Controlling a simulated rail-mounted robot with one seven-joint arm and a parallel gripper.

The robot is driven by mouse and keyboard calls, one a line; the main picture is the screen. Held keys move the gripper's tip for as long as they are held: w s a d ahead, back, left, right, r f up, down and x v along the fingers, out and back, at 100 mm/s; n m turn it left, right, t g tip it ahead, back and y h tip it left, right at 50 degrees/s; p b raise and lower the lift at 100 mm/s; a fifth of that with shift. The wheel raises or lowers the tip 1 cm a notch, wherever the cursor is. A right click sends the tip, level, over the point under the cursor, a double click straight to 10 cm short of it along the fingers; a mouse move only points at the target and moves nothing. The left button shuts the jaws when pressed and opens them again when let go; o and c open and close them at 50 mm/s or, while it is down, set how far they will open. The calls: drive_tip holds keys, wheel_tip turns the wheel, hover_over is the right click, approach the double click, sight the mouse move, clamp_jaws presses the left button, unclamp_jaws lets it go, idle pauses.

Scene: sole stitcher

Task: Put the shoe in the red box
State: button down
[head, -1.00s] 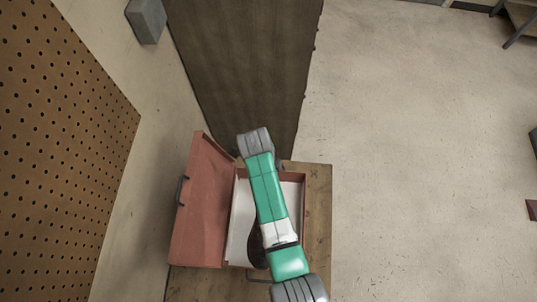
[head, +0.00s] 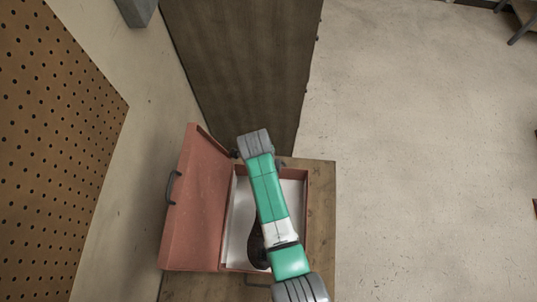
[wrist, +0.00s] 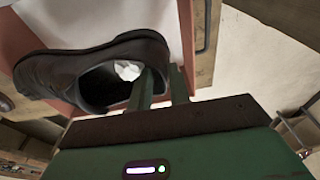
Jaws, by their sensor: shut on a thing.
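The dark shoe (wrist: 62,75) is in my gripper (wrist: 165,85), which is shut on the edge of its opening in the wrist view. Something white shows inside the shoe. In the head view the shoe (head: 257,248) is mostly hidden under my green arm, over the near part of the red box. The red box (head: 306,205) stands open with a pale inside. Its lid (head: 195,210) is tipped back to the left. I cannot tell whether the shoe touches the box floor. My gripper's fingers are hidden in the head view.
The box stands on a wooden bench top (head: 324,215). A dark wooden panel (head: 240,70) rises behind it. A pegboard (head: 50,150) hangs on the left wall. Bare floor (head: 430,160) lies open to the right.

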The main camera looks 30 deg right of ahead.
wheel_tip(320, 180, down, 10)
drive_tip(key=b, duration=0.6)
drive_tip(key=shift+r+b, duration=0.25)
drive_tip(key=shift+b, duration=0.1)
drive_tip(key=c, duration=1.2)
unclamp_jaws()
drive_tip(key=shift+c, duration=0.2)
wheel_tip(320, 180, up, 14)
drive_tip(key=p, duration=1.3)
drive_tip(key=shift+r, duration=0.15)
